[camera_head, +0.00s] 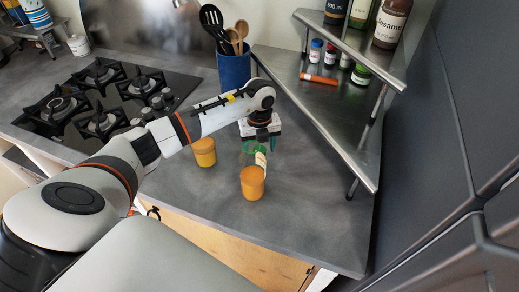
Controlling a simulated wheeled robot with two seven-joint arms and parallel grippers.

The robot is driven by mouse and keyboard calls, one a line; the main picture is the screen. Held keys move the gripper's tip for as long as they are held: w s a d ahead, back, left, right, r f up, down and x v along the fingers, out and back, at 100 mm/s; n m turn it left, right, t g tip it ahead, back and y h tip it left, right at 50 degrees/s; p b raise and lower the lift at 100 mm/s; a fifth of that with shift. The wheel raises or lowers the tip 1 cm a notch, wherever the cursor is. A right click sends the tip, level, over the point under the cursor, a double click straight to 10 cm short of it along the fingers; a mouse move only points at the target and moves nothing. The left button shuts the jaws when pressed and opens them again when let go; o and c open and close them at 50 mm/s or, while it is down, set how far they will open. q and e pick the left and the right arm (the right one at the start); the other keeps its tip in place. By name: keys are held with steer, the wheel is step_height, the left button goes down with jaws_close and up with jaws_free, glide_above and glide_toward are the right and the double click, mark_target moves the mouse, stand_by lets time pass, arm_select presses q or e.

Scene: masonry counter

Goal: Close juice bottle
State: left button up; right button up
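A green, see-through bottle (248,158) with a pale label stands on the grey counter behind a glass of orange juice (252,184). It looks like the juice bottle. My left gripper (261,144) points down right over and against its upper part, hiding its top. Teal fingertip parts show around it, but I cannot tell whether they grip the bottle or a cap. No separate cap is clearly visible. A second orange glass (204,152) stands to the left, under my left forearm. My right gripper is not in view.
A black gas hob (95,105) is at the left. A blue utensil holder (234,70) stands behind the gripper. A metal shelf (318,115) with jars and bottles rises at the right. The counter (315,220) is clear at the front right.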

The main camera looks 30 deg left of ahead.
arm_select(q)
steer(key=c, duration=1.1)
steer(key=shift+o, duration=0.2)
steer(key=shift+r, duration=0.1)
step_height(320, 180, up, 10)
steer(key=b, duration=0.2)
